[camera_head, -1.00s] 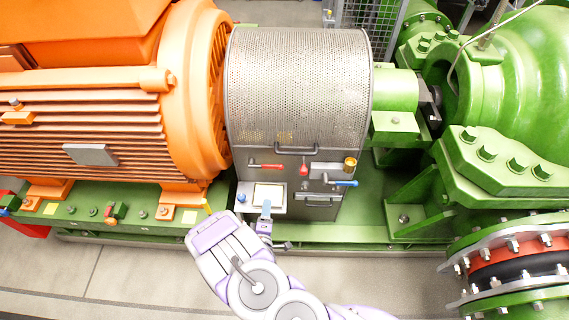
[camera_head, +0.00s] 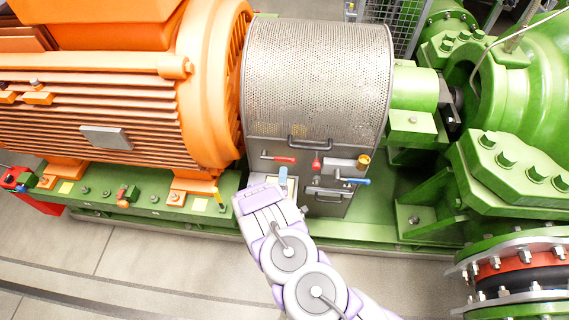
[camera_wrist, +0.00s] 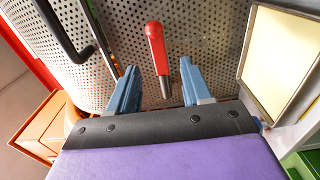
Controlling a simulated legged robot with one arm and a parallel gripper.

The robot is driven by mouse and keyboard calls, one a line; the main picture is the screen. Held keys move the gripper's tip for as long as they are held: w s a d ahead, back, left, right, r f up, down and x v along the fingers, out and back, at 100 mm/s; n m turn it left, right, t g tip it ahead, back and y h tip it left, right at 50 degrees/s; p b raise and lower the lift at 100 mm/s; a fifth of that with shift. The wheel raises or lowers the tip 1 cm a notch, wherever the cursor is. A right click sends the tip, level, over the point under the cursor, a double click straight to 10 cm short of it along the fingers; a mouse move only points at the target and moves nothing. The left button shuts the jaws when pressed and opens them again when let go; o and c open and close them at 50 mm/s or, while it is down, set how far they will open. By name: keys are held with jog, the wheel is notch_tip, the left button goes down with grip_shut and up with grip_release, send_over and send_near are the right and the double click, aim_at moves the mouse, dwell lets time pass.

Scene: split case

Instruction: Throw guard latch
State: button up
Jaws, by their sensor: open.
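The perforated grey guard (camera_head: 318,85) stands between the orange motor and the green pump. A red-handled lever (camera_head: 282,159), which looks like the guard latch, lies level on its front plate, its metal end to the left. In the wrist view the red lever (camera_wrist: 155,48) shows between and beyond the blue fingertips of my gripper (camera_wrist: 158,82). The fingers are apart on either side of its line, and no contact shows. In the head view my gripper (camera_head: 283,175) is just below the lever, mostly hidden behind my wrist.
A black pull handle (camera_head: 310,143) sits above the lever; it is also close in the wrist view (camera_wrist: 65,30). A framed cream panel (camera_wrist: 280,58) is close to the right finger. A red knob (camera_head: 316,164) and a blue-handled lever (camera_head: 355,181) are to the right.

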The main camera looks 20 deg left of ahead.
aim_at(285, 161)
jog(key=x, duration=0.6)
jog(key=shift+w, duration=0.4)
jog(key=shift+c, duration=0.4)
grip_shut()
jog(key=shift+b, duration=0.3)
